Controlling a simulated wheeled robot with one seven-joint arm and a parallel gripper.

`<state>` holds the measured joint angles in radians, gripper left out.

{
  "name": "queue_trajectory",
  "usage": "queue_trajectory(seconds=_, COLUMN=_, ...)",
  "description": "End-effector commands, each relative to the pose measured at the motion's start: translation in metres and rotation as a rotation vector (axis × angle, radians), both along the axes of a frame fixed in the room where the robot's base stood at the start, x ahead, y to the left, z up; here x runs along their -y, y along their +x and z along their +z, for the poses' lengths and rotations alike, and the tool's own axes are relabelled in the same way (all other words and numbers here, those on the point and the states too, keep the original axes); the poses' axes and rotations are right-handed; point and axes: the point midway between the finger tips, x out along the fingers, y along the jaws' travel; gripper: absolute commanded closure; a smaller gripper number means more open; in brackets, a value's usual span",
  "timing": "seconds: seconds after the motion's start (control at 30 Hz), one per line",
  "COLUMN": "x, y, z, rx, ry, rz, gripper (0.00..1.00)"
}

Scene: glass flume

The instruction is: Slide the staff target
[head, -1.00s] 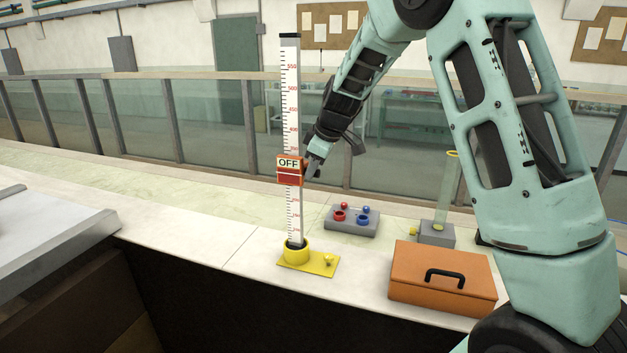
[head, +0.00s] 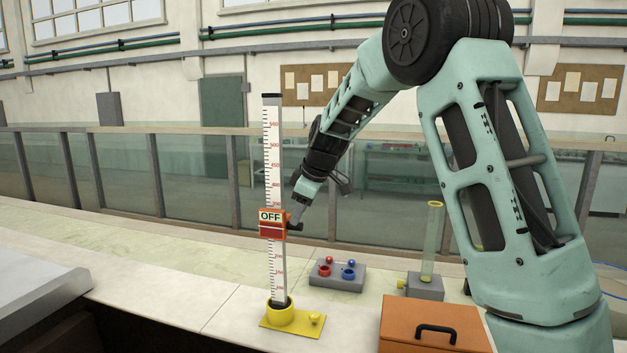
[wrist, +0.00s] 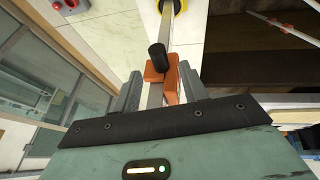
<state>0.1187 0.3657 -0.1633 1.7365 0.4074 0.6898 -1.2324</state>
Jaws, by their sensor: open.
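The tall white graduated staff (head: 273,150) stands upright in a yellow base (head: 281,316) on the pale ledge. The target (head: 271,232), an orange and red block with a white "OFF" label, sits on the staff below mid-height. My gripper (head: 297,220) is at the target's right side. In the wrist view, the open fingers (wrist: 160,88) lie either side of the orange target (wrist: 174,82) and the staff. A black knob (wrist: 157,56) sticks out towards the camera between them. Whether a finger touches the target is not clear.
A grey block with red and blue knobs (head: 337,276) stands right of the staff. Farther right are a clear yellow-rimmed tube (head: 431,240) on a grey base and an orange case (head: 432,325). A glass wall (head: 110,170) runs behind the ledge.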

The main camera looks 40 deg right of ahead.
Motion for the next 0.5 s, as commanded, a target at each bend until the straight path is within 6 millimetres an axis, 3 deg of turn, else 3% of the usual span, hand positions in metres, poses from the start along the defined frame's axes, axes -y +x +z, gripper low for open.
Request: queue_trajectory(seconds=0.5, x=0.011, y=-0.047, z=0.103, rx=0.005, ry=-0.001, rz=-0.002, gripper=0.57)
